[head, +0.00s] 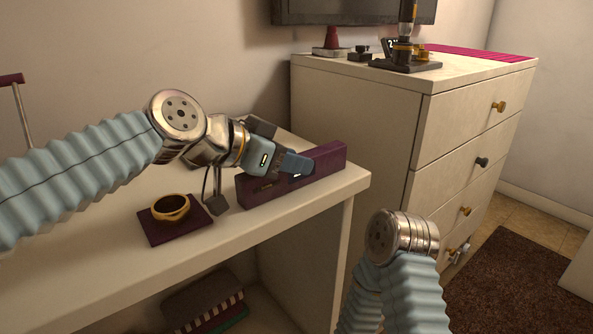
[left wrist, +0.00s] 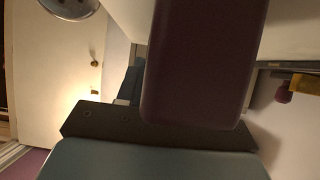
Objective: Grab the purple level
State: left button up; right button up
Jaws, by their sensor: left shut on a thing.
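The purple level (head: 325,163) is a long, dark purple bar at the right end of the white desk (head: 225,247). My left gripper (head: 294,165) is shut on the level near its middle, and its fingers cover part of it. In the left wrist view the level (left wrist: 204,55) shows large and dark between the gripper parts. I cannot tell whether the level touches the desk or is slightly raised. Part of my right arm shows at the bottom of the head view, but its gripper is not in view.
A gold ring-shaped bowl (head: 171,207) sits on a dark purple mat (head: 150,233) left of the level. A cream chest of drawers (head: 365,122) stands behind the desk's right end, with a dark stand (head: 405,65) on top. Folded cloths (head: 205,300) lie below the desktop.

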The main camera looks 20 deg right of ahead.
pick_arm(q)
grip_shut()
jog(key=shift+r, duration=0.1)
